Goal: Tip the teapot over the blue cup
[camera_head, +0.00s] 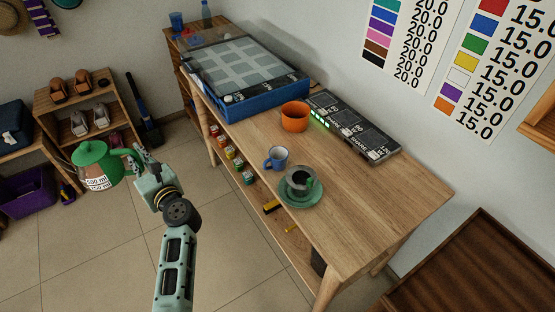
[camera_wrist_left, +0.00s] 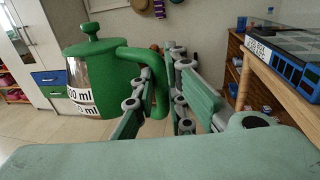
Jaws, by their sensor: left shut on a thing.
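A green-topped teapot with a clear lower body and white "ml" labels (camera_head: 92,165) hangs in the air at the left, off the table's side. My left gripper (camera_head: 139,163) is shut on its handle, and the teapot looks about upright. The left wrist view shows the teapot (camera_wrist_left: 95,75) and its handle between my left fingers (camera_wrist_left: 165,95). The blue cup (camera_head: 276,159) stands on the wooden table, well to the right of the teapot and apart from it. My right gripper is not in view.
A dark cup (camera_head: 299,178) sits on a green saucer (camera_head: 289,198) in front. The table's right part (camera_head: 385,195) is clear.

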